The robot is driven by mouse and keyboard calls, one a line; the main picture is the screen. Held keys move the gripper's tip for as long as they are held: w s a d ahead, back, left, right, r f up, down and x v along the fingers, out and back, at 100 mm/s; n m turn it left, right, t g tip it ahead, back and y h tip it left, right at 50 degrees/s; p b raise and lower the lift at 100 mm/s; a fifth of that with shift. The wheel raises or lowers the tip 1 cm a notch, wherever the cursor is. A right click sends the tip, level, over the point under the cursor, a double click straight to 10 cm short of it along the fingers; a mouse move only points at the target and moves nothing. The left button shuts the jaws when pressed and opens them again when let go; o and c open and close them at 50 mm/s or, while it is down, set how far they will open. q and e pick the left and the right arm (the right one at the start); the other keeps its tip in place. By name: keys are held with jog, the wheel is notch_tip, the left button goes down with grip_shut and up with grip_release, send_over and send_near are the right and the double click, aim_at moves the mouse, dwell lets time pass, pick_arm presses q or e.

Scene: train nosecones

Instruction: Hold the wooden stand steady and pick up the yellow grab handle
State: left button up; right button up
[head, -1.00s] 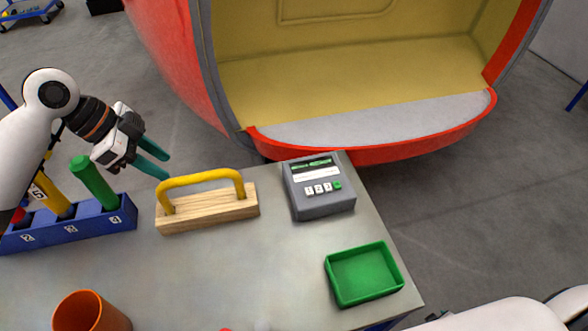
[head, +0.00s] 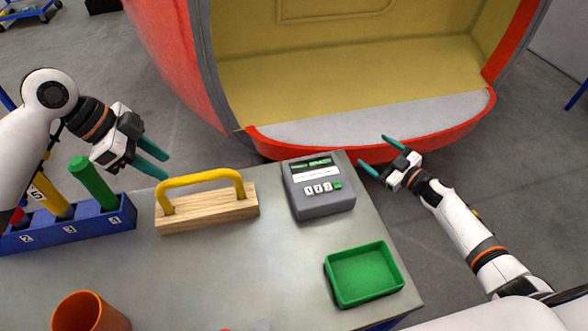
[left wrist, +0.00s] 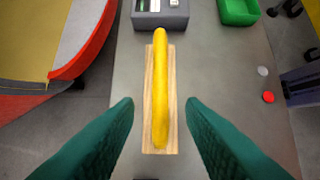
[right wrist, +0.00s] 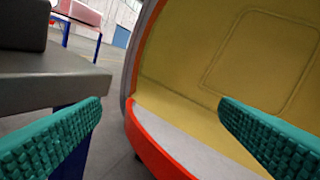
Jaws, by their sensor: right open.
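The yellow grab handle (head: 203,179) sits upright in the wooden stand (head: 208,211) on the table. My left gripper (head: 153,160) is open, above and behind the stand's left end. In the left wrist view the handle (left wrist: 160,90) and the stand (left wrist: 149,105) lie between its spread fingers (left wrist: 160,120), with nothing gripped. My right gripper (head: 377,156) is open and empty, beyond the table's right edge near the red nosecone rim. The right wrist view shows its fingers (right wrist: 160,115) spread apart, facing the nosecone.
A grey keypad device (head: 318,186) stands right of the stand. A green tray (head: 364,274) is at the front right. A blue rack (head: 70,226) with coloured rods is at the left, and an orange cup (head: 90,311) at the front. The red nosecone (head: 380,152) is behind the table.

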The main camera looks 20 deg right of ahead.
jog(key=w+a+r+n+g+y, duration=0.15)
jog(key=a+r+n+y, duration=0.25)
jog(key=a+r+y, duration=0.4)
jog(key=n+g, duration=0.4)
jog(key=g, duration=0.6)
send_near(246, 195)
jog(key=shift+t+y, duration=0.25)
jog(key=shift+y, duration=0.15)
jog(key=w+d+r, duration=0.1)
jog(key=w+d, duration=0.1)
jog(key=w+d+r, duration=0.1)
jog(key=w+d, duration=0.1)
jog(key=d, duration=0.1)
jog(key=w+d+r, duration=0.2)
jog(key=w+d, duration=0.1)
jog(key=shift+w, duration=0.1)
jog(key=s+a+g, duration=0.1)
jog(key=a, duration=0.1)
jog(key=s+a+f+g+h, duration=0.1)
jog(key=a+g, duration=0.1)
jog(key=s+a+n+g+h, duration=0.1)
jog(key=s+a+g, duration=0.1)
jog(key=shift+s+a+f, duration=0.1)
jog(key=shift+f, duration=0.05)
jog(key=x, duration=1.2)
jog(key=shift+f, duration=0.1)
jog(key=c, duration=1.2)
